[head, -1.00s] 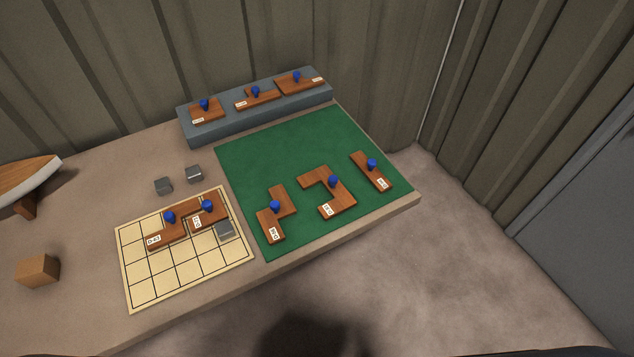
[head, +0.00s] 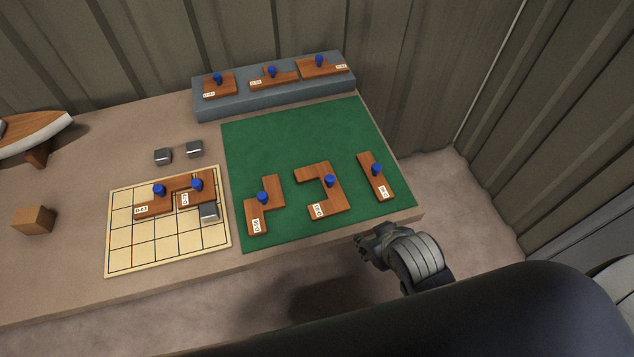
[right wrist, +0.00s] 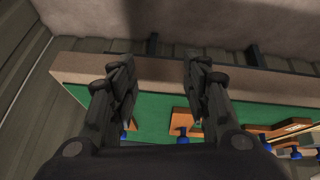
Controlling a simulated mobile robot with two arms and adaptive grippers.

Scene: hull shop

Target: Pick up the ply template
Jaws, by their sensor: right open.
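Several brown wooden templates with blue knobs and white labels are in view. On the green mat are a stepped template (head: 277,190), a hooked template (head: 333,199) and a straight template (head: 381,185). I cannot tell which one the task means. My right gripper (head: 368,246) is open and empty, off the table's front edge, nearer than the straight and hooked templates. In the right wrist view its fingers (right wrist: 158,88) stand apart over the table edge and mat, with a blue-knobbed template (right wrist: 181,118) beyond. My left gripper is not in view.
A grey raised block (head: 345,84) at the back bears more templates. A gridded board (head: 125,255) on the left holds two templates and a grey metal block (head: 208,211). Two more grey blocks (head: 163,156), a wooden cube (head: 34,220) and a boat model (head: 40,130) stand left. A corrugated wall (head: 430,60) rises behind.

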